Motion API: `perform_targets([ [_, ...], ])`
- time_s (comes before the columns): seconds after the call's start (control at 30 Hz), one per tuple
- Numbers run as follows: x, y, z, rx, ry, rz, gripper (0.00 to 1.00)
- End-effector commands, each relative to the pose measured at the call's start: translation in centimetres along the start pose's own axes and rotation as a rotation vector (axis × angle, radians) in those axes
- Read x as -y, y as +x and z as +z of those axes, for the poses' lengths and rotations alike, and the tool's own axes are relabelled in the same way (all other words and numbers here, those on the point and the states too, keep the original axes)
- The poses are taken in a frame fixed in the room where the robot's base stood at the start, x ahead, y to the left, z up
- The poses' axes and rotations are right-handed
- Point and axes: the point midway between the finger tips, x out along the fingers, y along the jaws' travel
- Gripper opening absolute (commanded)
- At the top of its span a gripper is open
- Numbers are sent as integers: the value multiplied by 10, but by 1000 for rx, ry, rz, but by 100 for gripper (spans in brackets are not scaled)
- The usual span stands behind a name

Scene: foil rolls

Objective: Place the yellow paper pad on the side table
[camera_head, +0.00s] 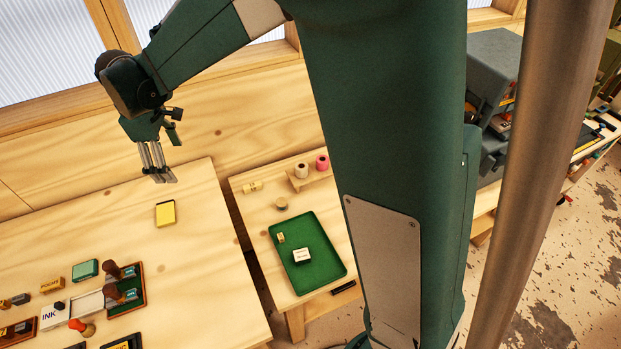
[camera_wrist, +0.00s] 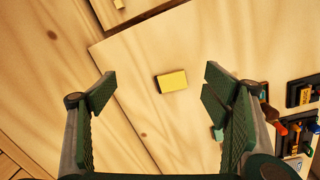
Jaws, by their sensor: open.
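The yellow paper pad (camera_head: 165,213) lies flat on the large wooden table (camera_head: 200,260), near its back right part. It also shows in the wrist view (camera_wrist: 172,82), where its top is plain yellow. My gripper (camera_head: 163,180) is open and empty above the table, a little behind and above the pad. In the wrist view the pad appears between my spread fingers (camera_wrist: 160,84), apart from both. The smaller wooden table (camera_head: 250,207), which I take as the side table, stands to the right across a narrow gap.
A green tray (camera_head: 325,272) with small items fills much of the smaller table; rolls on a small stand (camera_head: 301,171) are at its back. Stamps (camera_head: 125,280), an ink box and a green box (camera_head: 85,269) crowd the large table's front left. The wall is close behind.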

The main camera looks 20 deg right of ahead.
Motion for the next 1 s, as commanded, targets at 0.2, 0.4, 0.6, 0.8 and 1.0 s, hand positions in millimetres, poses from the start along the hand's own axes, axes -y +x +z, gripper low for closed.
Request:
perform_targets([
  [0.2, 0, -29, 48, -41, 112, 27, 76],
  [0.4, 3, -51, 88, -79, 213, 51, 76],
  [0.6, 10, -69, 129, -117, 314, 75, 76],
  [0.8, 19, -84, 168, -157, 415, 98, 76],
  [1.0, 32, -95, 205, -197, 516, 120, 76],
])
